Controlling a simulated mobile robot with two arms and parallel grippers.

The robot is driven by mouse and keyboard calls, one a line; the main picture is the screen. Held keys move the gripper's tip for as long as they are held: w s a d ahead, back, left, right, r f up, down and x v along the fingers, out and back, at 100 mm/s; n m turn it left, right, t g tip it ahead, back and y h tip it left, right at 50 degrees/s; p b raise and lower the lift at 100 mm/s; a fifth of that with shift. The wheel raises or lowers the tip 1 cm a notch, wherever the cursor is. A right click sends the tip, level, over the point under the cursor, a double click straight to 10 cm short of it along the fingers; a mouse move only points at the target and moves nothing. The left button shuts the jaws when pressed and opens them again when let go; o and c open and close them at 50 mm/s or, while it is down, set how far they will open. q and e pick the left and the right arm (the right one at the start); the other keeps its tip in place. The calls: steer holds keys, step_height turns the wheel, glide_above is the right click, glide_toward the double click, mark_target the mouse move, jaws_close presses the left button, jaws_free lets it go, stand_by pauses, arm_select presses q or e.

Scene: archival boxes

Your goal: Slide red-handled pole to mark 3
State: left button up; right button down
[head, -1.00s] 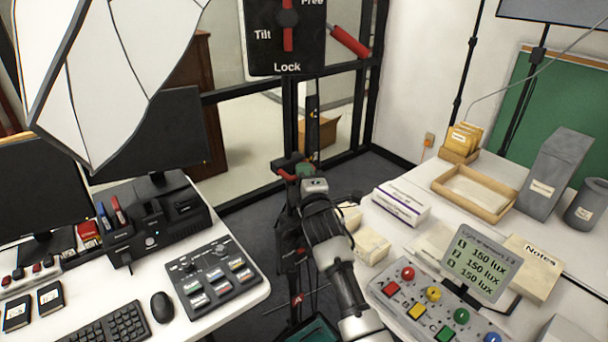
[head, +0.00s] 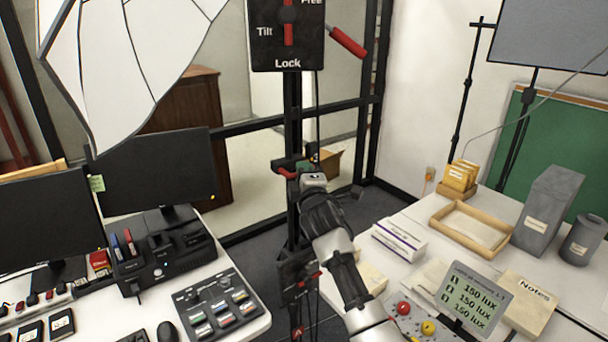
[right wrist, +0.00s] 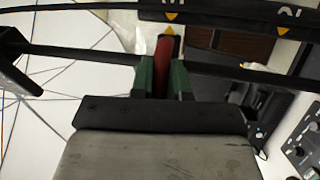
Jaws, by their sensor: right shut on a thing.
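The black upright pole (head: 293,110) stands in the middle of the head view. It carries a panel (head: 262,55) marked Free, Tilt and Lock, with a red lever on its face. My right gripper (head: 299,168) is at the pole, shut on its red handle (head: 286,173). In the right wrist view, the red handle (right wrist: 165,58) is between the green fingertips. A dark strip (right wrist: 215,28) with yellow triangles lies just beyond; its characters are cut off and I cannot read them. My left gripper is out of view.
A white umbrella (head: 130,50) hangs upper left. A desk with monitors (head: 155,180) and a control panel (head: 215,312) stands left. A white table with boxes (head: 400,240), a wooden tray (head: 470,228) and a lux display (head: 472,297) stands right.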

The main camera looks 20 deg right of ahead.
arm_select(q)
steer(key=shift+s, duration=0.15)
arm_select(e)
steer(key=shift+r, duration=0.45)
steer(key=c, duration=1.3)
jaws_free()
steer(key=shift+o, duration=0.9)
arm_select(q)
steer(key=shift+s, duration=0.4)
arm_select(e)
steer(key=shift+f, duration=0.15)
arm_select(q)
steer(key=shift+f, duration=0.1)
arm_select(e)
steer(key=shift+s+f, duration=0.15)
steer(key=shift+s, duration=0.05)
arm_select(q)
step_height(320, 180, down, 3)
steer(key=b, duration=0.3)
arm_select(e)
steer(key=s+f, duration=0.1)
steer(key=s, duration=0.9)
steer(key=shift+s+a+f, duration=0.15)
steer(key=shift+a+f, duration=0.15)
